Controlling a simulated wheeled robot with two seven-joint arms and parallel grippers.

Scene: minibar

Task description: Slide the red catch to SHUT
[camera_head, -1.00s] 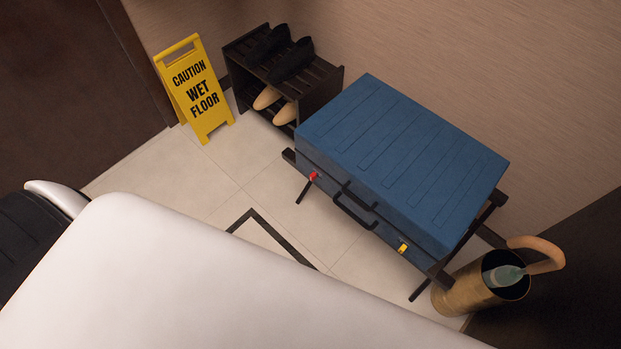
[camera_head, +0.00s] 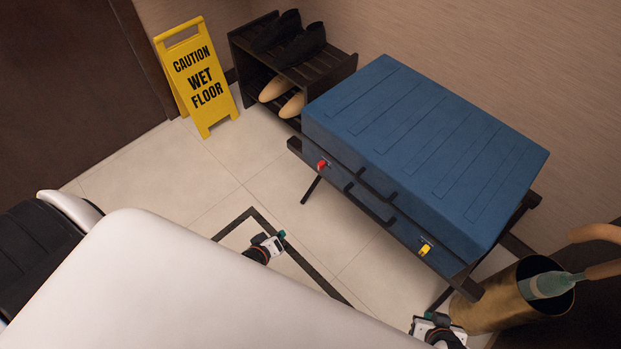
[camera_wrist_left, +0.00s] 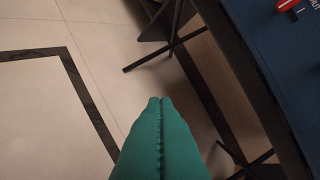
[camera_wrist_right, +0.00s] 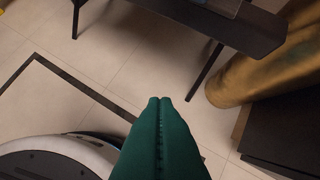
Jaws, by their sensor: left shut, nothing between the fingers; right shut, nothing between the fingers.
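The red catch (camera_head: 322,165) is on the front of a blue suitcase (camera_head: 425,160), near its left end. It also shows in the left wrist view (camera_wrist_left: 288,5) at the top right, beside white lettering that is partly cut off. A yellow catch (camera_head: 425,247) is near the right end of the same front. My left gripper (camera_head: 281,235) is over the floor in front of the suitcase, apart from it. Its green fingers are shut and empty in the left wrist view (camera_wrist_left: 160,100). My right gripper (camera_head: 416,322) is low near the bottom edge, its fingers (camera_wrist_right: 160,100) shut and empty.
The suitcase lies on a dark folding rack (camera_head: 312,190). A black handle (camera_head: 370,205) sticks out between the catches. A shoe rack (camera_head: 345,72) and a yellow wet-floor sign (camera_head: 200,85) stand behind left.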

